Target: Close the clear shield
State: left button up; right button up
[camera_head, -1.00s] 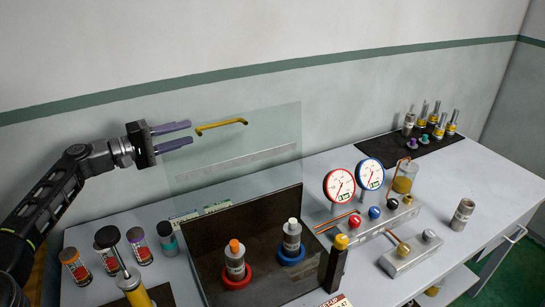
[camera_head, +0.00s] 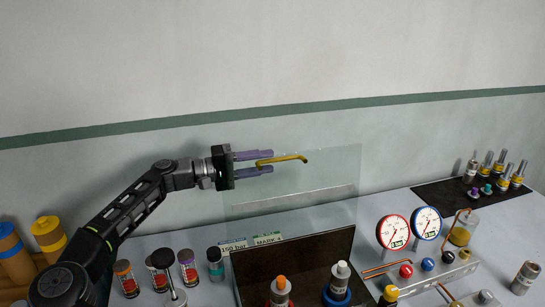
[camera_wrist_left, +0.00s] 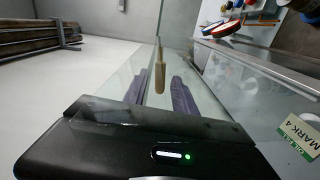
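The clear shield (camera_head: 310,187) stands upright, raised at the back of a dark open box (camera_head: 330,250). Its yellow bar handle (camera_head: 285,159) is near the shield's top edge. My left gripper (camera_head: 262,162) is open, coming from the left. Its purple fingers lie above and below the handle's left end in the head view. In the left wrist view, the handle (camera_wrist_left: 160,75) shows between the spread fingers, with a gap visible on each side. My right gripper is in no view.
Inside the box are an orange-capped bottle (camera_head: 281,290) and a white-capped bottle (camera_head: 341,280). A dark mat (camera_head: 450,193) holds small bottles.

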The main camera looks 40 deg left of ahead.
pick_arm(q)
jog(key=shift+p+x, duration=0.3)
jog(key=shift+x, duration=1.05)
grip_shut()
jog(key=shift+f, duration=0.2)
